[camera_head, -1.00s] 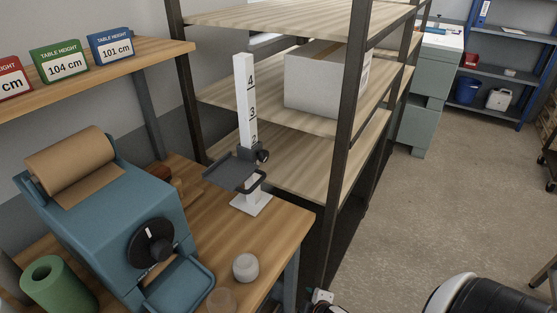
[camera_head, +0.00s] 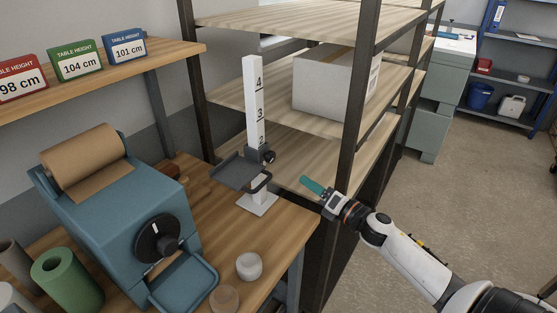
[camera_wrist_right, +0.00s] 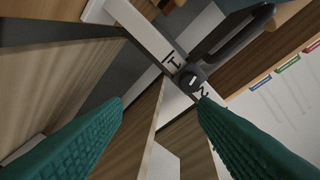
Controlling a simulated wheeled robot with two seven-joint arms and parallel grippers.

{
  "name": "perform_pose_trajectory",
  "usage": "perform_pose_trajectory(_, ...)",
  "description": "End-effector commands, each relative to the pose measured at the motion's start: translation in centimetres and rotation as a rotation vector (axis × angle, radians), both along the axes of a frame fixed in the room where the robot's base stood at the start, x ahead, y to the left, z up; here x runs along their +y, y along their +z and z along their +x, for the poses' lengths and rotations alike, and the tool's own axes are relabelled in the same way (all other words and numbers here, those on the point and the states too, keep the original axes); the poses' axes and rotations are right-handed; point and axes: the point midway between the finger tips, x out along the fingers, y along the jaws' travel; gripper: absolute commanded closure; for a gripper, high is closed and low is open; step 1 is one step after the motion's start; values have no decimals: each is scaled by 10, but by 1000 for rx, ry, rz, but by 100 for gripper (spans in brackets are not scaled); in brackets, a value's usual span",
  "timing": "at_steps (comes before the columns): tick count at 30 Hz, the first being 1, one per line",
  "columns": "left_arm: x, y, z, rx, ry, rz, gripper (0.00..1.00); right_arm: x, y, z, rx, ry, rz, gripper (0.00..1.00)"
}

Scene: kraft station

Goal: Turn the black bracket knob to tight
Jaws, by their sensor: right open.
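The black bracket knob (camera_head: 269,157) is on the right side of the dark bracket (camera_head: 238,173), which sits low on a white numbered post (camera_head: 254,102) beside the numeral 2. In the right wrist view the knob (camera_wrist_right: 190,80) shows beyond the fingertips, with the bracket (camera_wrist_right: 235,35) above and right of it. My right gripper (camera_head: 309,186), with teal fingers, is right of the knob and apart from it. In the right wrist view its fingers (camera_wrist_right: 160,102) are spread with nothing between them. My left gripper is not in view.
The post stands on a wooden table near its far right corner. A blue dispenser (camera_head: 115,215) with a brown paper roll, a green roll (camera_head: 66,280) and a white round jar (camera_head: 249,266) are nearby. A shelf rack (camera_head: 352,120) stands close behind the post and my right gripper.

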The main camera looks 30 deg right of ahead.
Motion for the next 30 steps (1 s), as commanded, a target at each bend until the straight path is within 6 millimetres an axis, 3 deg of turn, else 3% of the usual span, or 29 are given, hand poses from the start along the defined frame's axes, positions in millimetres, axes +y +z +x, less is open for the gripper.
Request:
perform_pose_trajectory(3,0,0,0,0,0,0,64,-11,26,4,-88,163,-340,47)
perform_pose_trajectory(9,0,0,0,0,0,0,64,-17,40,0,-154,310,-608,47)
perform_pose_trajectory(16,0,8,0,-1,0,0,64,-10,44,13,-167,331,-640,47)
perform_pose_trajectory(30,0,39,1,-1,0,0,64,34,44,89,-165,328,-634,47)
